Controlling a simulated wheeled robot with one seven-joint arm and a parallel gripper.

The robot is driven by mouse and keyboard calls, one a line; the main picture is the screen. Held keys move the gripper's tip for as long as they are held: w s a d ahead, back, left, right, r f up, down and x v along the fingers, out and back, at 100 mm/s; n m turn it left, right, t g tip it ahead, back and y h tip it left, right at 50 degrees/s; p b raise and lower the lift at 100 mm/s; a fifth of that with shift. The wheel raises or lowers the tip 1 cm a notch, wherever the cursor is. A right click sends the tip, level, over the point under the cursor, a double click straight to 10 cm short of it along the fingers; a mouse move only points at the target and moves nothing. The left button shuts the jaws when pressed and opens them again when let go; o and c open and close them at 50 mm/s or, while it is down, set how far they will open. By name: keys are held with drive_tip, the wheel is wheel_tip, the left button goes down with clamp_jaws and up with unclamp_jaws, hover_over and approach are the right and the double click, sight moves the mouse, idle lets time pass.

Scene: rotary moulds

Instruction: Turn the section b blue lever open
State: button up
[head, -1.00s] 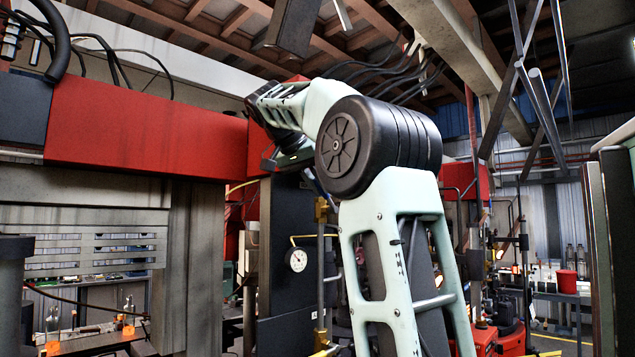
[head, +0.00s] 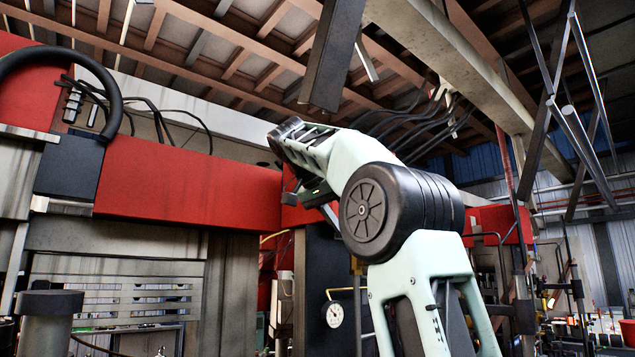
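No blue lever can be made out in the head view. My pale green and black arm rises through the middle right of the picture and bends away to the upper left. Its far end, in front of the red beam, is small and dark, and I cannot make out gripper fingers there. A dark panel (head: 318,262) with a round white gauge (head: 335,315) stands behind and left of my arm. Part of the panel is hidden by my arm.
A long red beam (head: 185,185) crosses the left, above grey machine panels (head: 115,243). A dark post (head: 334,55) hangs from the ceiling above my arm. Steel struts (head: 590,150) cross at the upper right. A cluttered work area (head: 590,330) lies at the lower right.

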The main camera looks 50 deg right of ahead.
drive_tip(key=p+v, duration=0.7)
drive_tip(key=v, duration=0.5)
drive_tip(key=shift+a+r, duration=0.15)
drive_tip(key=shift+r, duration=0.1)
drive_tip(key=shift+w, duration=0.1)
